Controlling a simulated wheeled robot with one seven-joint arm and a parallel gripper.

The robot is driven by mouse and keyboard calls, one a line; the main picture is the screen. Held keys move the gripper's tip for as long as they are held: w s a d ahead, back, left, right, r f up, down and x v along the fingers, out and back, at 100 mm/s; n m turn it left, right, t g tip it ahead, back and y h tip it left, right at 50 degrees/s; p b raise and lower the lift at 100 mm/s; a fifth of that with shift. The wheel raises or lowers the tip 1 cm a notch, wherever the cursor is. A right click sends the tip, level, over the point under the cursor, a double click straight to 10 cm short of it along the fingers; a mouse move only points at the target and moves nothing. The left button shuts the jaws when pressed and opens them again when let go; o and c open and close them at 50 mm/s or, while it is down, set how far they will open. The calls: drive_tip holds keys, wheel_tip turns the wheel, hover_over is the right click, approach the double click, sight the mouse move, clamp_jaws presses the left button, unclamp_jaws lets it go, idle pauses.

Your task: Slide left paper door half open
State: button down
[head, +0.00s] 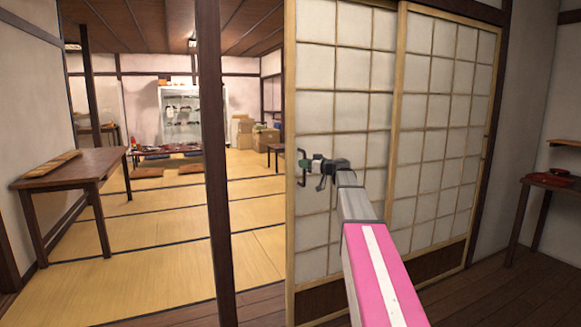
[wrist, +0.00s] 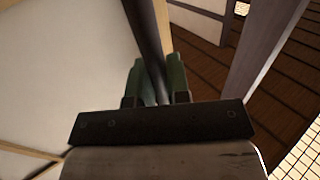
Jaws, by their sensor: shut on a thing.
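The left paper door (head: 340,110) is a white-paper lattice panel in a light wood frame. Its left edge stands apart from the dark post (head: 214,150), with a gap between them. My gripper (head: 305,165) is at the door's left side, about mid-height. In the wrist view my green fingers (wrist: 157,82) are shut on a dark upright bar, the door handle (wrist: 145,35). The fingertips partly hide the bar.
The right paper door (head: 445,110) stands beside the left one. Through the gap a tatami room (head: 255,250) shows. A wooden table (head: 75,165) stands at the left, and a dark side table (head: 545,182) at the far right.

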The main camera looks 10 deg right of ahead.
drive_tip(key=shift+w+d, duration=0.15)
drive_tip(key=shift+d, duration=0.4)
drive_tip(key=shift+w+d, duration=0.15)
drive_tip(key=shift+d, duration=0.4)
drive_tip(key=c, duration=1.1)
unclamp_jaws()
drive_tip(key=v, duration=1)
drive_tip(key=shift+s+d, duration=0.25)
drive_tip(key=shift+s, duration=0.05)
